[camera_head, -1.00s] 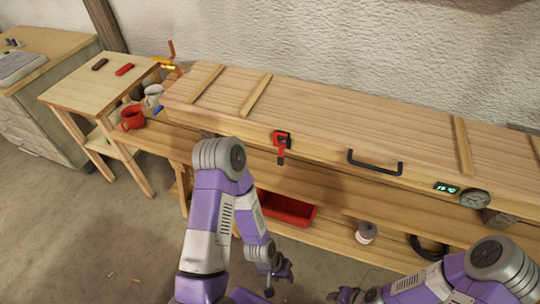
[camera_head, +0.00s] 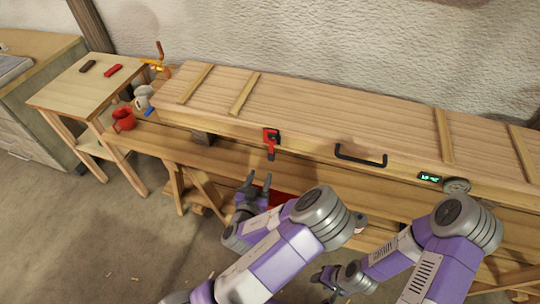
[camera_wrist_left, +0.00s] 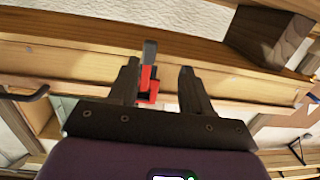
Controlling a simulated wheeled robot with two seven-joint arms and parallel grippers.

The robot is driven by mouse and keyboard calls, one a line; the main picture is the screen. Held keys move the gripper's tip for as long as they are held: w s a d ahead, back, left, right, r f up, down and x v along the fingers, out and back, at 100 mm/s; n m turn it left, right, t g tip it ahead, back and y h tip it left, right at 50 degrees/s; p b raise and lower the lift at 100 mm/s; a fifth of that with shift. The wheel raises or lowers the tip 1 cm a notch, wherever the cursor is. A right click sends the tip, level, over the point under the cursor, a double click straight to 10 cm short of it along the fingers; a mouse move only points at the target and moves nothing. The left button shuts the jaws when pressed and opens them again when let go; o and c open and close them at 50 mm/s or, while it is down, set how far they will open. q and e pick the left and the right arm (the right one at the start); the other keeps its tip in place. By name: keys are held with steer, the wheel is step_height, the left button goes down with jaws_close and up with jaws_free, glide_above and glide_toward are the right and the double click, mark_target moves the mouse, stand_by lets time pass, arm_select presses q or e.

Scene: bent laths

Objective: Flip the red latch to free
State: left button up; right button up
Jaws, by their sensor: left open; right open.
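The red latch (camera_head: 271,143) is on the front of the long wooden box, left of the black handle, with its lever hanging down. My left gripper (camera_head: 246,182) is open and empty, below and a little left of the latch. In the left wrist view the latch (camera_wrist_left: 148,84) shows between the open fingers of the left gripper (camera_wrist_left: 157,68), close to the left finger; no contact can be made out. My right gripper (camera_head: 326,278) is open, low in the head view, away from the latch.
The wooden box (camera_head: 310,108) has a black handle (camera_head: 360,158), a green display (camera_head: 429,177) and a round dial (camera_head: 456,185). A red mug (camera_head: 123,120) stands at the left. The bench strip (camera_head: 195,155) in front of the box is mostly clear.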

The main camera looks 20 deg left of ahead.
mark_target(271, 156)
arm_select(q)
steer(key=shift+m+t+h, duration=0.3)
steer(key=shift+t+h, duration=0.1)
steer(key=shift+h, duration=0.1)
steer(key=w, duration=0.2)
steer(key=w+d+r, duration=0.1)
steer(key=w, duration=0.2)
steer(key=w+r, duration=0.1)
steer(key=w, duration=0.2)
steer(key=shift+d, duration=0.2)
steer(key=shift+c, duration=0.5)
jaws_close()
